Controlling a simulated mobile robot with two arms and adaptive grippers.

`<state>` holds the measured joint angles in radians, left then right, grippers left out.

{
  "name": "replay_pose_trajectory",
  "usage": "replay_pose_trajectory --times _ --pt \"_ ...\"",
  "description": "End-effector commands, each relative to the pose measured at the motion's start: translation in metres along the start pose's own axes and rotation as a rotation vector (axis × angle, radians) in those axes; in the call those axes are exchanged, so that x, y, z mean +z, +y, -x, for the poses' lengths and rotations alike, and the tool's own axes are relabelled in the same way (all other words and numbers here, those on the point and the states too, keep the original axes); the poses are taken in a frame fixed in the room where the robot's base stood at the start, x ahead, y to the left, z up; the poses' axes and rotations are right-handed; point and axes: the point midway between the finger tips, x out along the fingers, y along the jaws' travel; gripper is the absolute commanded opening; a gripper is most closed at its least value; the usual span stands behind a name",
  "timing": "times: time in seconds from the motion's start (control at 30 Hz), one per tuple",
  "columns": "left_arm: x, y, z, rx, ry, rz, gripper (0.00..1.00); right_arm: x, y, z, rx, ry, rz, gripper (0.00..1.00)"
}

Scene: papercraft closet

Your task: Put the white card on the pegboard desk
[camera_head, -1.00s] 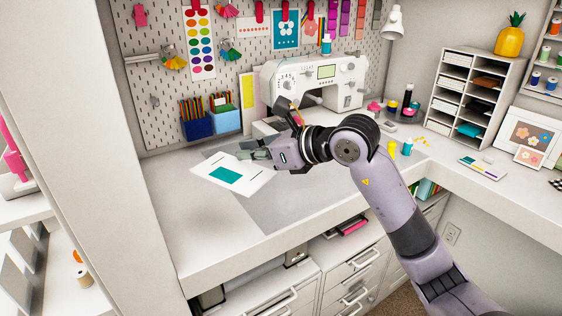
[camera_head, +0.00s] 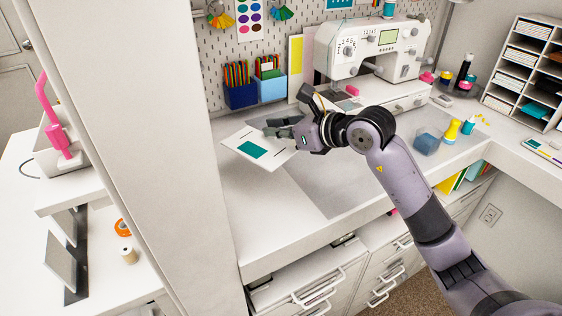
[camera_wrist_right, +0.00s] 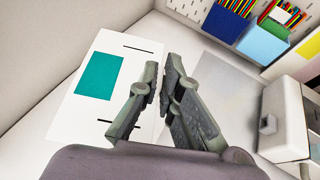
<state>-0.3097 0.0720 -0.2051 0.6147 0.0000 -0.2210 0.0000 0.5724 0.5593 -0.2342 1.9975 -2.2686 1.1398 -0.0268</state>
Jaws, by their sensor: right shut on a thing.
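The white card (camera_head: 253,149), with a teal rectangle on it, is over the left end of the pegboard desk (camera_head: 276,218), below the pencil boxes. My right gripper (camera_head: 274,128) is shut on the card's right part. In the right wrist view the card (camera_wrist_right: 98,84) lies mostly left of my fingers (camera_wrist_right: 161,63) and shows two short black bars. How much space is between the card and the desk top, I cannot tell. My left gripper does not show.
A grey mat (camera_head: 330,195) covers the desk's middle. Blue pencil boxes (camera_head: 241,96) stand against the pegboard (camera_head: 222,66). A white sewing machine (camera_head: 372,50) stands behind my right gripper. A white wall panel (camera_head: 125,130) borders the desk's left. The desk's front left is clear.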

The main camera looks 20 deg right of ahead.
Motion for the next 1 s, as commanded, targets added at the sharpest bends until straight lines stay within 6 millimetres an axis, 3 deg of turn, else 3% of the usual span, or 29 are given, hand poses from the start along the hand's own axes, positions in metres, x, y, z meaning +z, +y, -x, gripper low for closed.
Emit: replay_pose_trajectory --times 0.03,0.2,0.6,0.73,1.0 --pt "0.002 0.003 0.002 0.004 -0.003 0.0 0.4 -0.015 0.001 -0.006 0.004 0.005 -0.006 0.0" --pt "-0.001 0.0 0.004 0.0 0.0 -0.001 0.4 -0.048 0.001 -0.02 0.001 0.002 -0.003 0.0" --pt "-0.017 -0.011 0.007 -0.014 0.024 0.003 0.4 -0.092 0.003 -0.038 0.003 0.002 -0.003 0.0" --pt "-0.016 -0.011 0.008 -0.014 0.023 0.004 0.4 -0.101 0.003 -0.042 0.001 0.0 -0.001 0.0" --pt "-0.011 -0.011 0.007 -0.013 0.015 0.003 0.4 -0.102 0.003 -0.043 0.001 -0.001 0.0 0.0"
